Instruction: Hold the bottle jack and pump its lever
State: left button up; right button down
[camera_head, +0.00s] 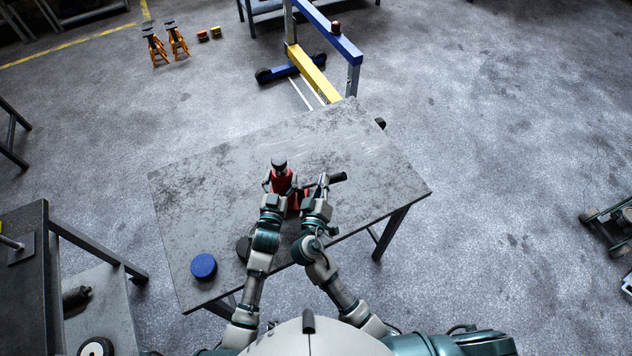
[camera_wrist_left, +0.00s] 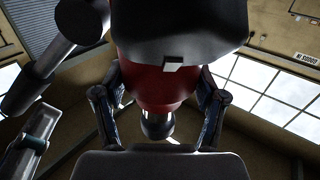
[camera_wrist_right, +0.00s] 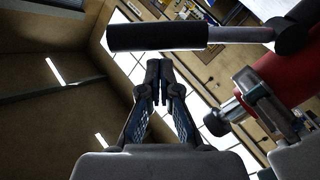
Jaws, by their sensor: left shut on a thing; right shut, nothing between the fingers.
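The red bottle jack (camera_head: 282,183) with a black top stands near the table's middle; its red body also shows in the left wrist view (camera_wrist_left: 155,88). My left gripper (camera_head: 279,186) is shut on the jack's body, with a finger on each side. The lever's black grip (camera_head: 338,177) points right from the jack. In the right wrist view the black grip (camera_wrist_right: 155,37) and its metal rod (camera_wrist_right: 240,34) cross the top. My right gripper (camera_wrist_right: 158,72) is shut and empty, its fingertips close to the grip; whether they touch cannot be told.
The grey worktable (camera_head: 200,180) has free room behind the jack and to its left. A blue round object (camera_head: 203,266) lies at the front left of the table. A blue and yellow hoist (camera_head: 315,70) stands beyond the far edge. A dark bench (camera_head: 30,240) is at the left.

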jog(key=shift+d+f, duration=0.2)
jog(key=shift+f, duration=0.1)
jog(key=s+d+f+m, duration=0.1)
jog(key=d+f+m, duration=0.3)
jog(key=f+m, duration=0.1)
jog(key=shift+f, duration=0.7)
jog(key=shift+s+d+f, duration=0.15)
jog(key=shift+f, duration=0.05)
dwell(0.5)
jog(key=s+a+r, duration=0.3)
jog(key=s+r, duration=0.2)
jog(key=s, duration=0.5)
jog(key=shift+a, duration=0.3)
